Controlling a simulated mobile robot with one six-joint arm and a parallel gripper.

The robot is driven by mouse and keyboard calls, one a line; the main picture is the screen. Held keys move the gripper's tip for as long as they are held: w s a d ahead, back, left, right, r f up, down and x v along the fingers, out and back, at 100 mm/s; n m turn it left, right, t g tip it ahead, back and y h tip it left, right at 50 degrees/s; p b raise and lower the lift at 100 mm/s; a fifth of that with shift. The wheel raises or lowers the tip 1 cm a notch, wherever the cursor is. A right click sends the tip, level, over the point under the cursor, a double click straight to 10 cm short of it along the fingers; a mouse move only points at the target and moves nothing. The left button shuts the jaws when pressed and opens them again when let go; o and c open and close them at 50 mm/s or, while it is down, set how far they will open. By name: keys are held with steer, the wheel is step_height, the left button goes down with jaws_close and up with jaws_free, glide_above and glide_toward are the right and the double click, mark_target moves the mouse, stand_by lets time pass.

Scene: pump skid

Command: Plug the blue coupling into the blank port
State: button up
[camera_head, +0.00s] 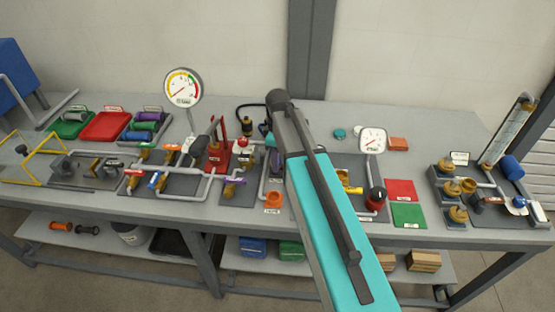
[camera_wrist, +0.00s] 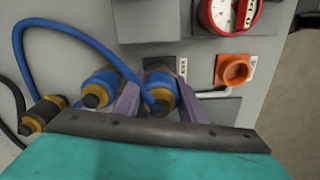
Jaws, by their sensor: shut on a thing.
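My gripper (camera_wrist: 159,92) has its purple fingers closed on a blue coupling (camera_wrist: 163,88) with a dark end and a yellow-brown ring. A blue hose (camera_wrist: 75,27) loops from the left to this coupling. A second blue coupling (camera_wrist: 98,85) sits just left of the left finger, apart from the held one. A grey block with a small label (camera_wrist: 183,66) is behind the held coupling. I cannot tell which port is the blank one or whether the coupling touches a port. In the head view my arm hides the gripper and the coupling.
A black coupling (camera_wrist: 42,115) with a dark hose is at the wrist view's left. An orange cup (camera_wrist: 233,70) and a red-rimmed dial (camera_wrist: 228,14) are right of the gripper. On the bench (camera_head: 95,205), a red valve stand (camera_head: 216,155) and pipework stand left of my arm.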

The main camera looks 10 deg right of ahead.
steer(key=shift+f, duration=0.45)
stand_by(0.4)
steer(key=o, duration=1.2)
steer(key=shift+s+f, duration=0.15)
steer(key=shift+s+a, duration=0.1)
steer(key=shift+r+b, duration=0.35)
steer(key=shift+r, duration=0.1)
steer(key=r+b, duration=0.1)
steer(key=r, duration=0.6)
steer(key=r+b, duration=0.1)
steer(key=r, duration=0.3)
steer(key=shift+w+d+r+b, duration=0.1)
steer(key=shift+w+d+b, duration=0.1)
steer(key=shift+w+b, duration=0.15)
steer(key=shift+r, duration=1.15)
